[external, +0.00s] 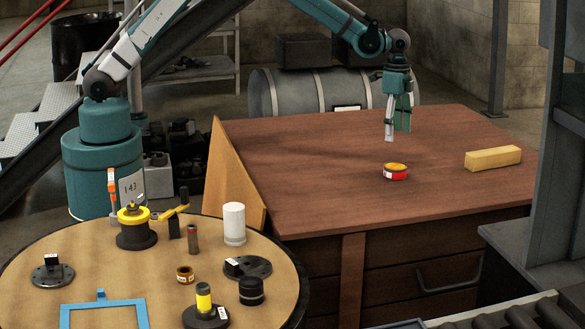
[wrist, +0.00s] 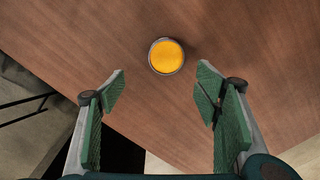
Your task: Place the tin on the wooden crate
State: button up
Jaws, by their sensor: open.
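A short round tin (external: 395,171) with a red side, a pale label and an orange-yellow top stands upright on the brown wooden worktop (external: 310,165). In the wrist view the tin (wrist: 166,56) lies ahead of the fingertips, roughly centred between them. My gripper (external: 396,134) is open and empty, pointing down above the worktop, apart from the tin. Its green-padded fingers (wrist: 160,82) are spread wide in the wrist view. A long yellowish wooden block (external: 493,158) lies at the worktop's right; I cannot tell whether it is the wooden crate.
A round table (external: 110,259) at the front left holds several small parts, a white cylinder (external: 234,224) and a blue frame (external: 104,304). A slanted wooden board (external: 232,172) stands at the worktop's left edge. A grey post (external: 561,140) rises at right. The worktop around the tin is clear.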

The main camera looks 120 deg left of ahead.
jog(key=s+d+r+t, duration=0.1)
jog(key=s+d+r, duration=0.3)
jog(key=d+r, duration=0.5)
jog(key=s+d+r+t, duration=0.1)
jog(key=s+d+r, duration=0.3)
jog(key=d+r, duration=0.55)
jog(key=s+d+r+t, duration=0.1)
jog(key=s+d+r, duration=0.4)
jog(key=d, duration=0.7)
jog(key=s+d+r+t, duration=0.2)
jog(key=s+d+r, duration=0.2)
jog(key=s+d, duration=0.8)
jog(key=s+d+f+t, duration=0.2)
jog(key=s+d+f, duration=0.2)
jog(key=s+d, duration=0.6)
jog(key=shift+s+d, duration=0.25)
jog(key=shift+s, duration=1.75)
jog(key=shift+f, duration=0.15)
